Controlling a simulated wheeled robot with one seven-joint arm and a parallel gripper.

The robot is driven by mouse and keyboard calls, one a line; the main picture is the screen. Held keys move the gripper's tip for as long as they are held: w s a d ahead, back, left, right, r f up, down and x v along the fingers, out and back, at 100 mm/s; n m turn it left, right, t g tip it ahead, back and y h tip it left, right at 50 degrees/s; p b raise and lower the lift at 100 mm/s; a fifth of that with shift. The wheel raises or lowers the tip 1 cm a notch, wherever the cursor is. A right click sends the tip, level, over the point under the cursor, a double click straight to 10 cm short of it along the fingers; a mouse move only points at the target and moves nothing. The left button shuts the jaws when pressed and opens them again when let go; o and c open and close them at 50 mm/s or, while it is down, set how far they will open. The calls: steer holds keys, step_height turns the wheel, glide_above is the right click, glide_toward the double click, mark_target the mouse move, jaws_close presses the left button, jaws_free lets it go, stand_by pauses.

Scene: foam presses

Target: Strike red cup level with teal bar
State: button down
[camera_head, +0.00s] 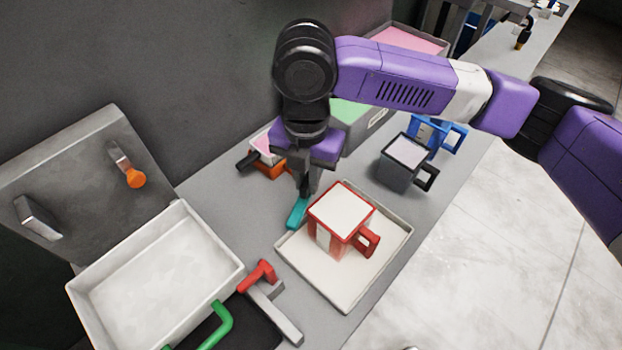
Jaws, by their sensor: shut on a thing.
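The red cup (325,232) stands upright in a shallow pale tray (286,256), with its handle to the right. A flat white surface fills its top up to about the red rim. The teal bar (297,213) is just left of the cup, apart from its rim in the picture. My gripper (304,190) points down from above and is shut on the teal bar's far end. The fingertips are small and partly dark here, and the bar's height above the counter is hard to tell.
A grey cup (398,172) and a blue cup (453,137) stand behind right. An orange cup (268,168) and a green block (352,113) are behind my gripper. An open press with a white basin (160,275) fills the left.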

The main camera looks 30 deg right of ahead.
steer(key=shift+r+p, duration=1.2)
steer(key=shift+r, duration=0.45)
